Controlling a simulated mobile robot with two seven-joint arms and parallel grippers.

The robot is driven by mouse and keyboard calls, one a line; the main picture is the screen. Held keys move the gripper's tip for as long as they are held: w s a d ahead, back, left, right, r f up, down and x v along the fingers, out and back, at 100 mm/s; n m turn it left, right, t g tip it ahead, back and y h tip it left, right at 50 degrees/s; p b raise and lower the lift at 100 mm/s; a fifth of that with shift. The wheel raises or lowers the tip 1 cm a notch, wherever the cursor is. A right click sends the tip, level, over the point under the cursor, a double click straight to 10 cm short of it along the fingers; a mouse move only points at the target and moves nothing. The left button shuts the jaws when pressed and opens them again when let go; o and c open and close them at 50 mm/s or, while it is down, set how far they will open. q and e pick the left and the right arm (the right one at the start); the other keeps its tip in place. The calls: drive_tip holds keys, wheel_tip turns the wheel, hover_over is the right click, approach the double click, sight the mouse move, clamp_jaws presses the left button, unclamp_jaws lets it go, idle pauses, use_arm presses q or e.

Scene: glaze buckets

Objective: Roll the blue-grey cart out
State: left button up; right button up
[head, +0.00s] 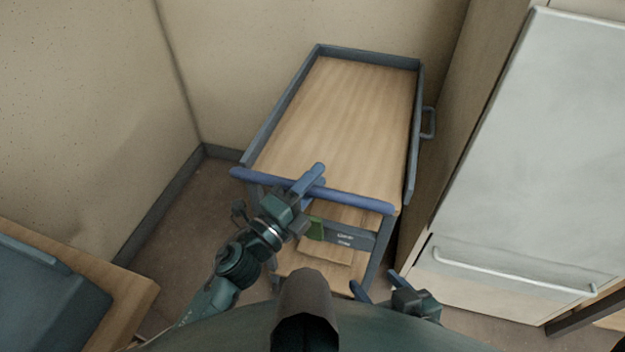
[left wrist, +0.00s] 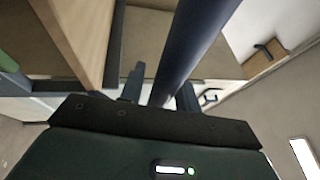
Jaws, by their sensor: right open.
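The blue-grey cart (head: 285,110) stands in the recess between the left wall and a tall cabinet. It has a wooden top tray, a lower wooden shelf and a blue push bar (head: 345,198) across its near end. My left gripper (head: 312,184) is at the middle of this bar. In the left wrist view the dark bar (left wrist: 190,50) runs between the two fingers (left wrist: 160,90), which are shut on it. My right gripper (head: 378,284) is open and empty, low and to the right, apart from the cart. My left arm hides part of the cart's near side.
The cabinet (head: 535,140) with a long handle stands close along the cart's right side. Some floor (head: 180,215) is clear on the left. A wooden table (head: 125,285) with a dark item is at the lower left.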

use_arm(q)
clamp_jaws()
drive_tip(key=shift+a, duration=0.1)
idle(0.3)
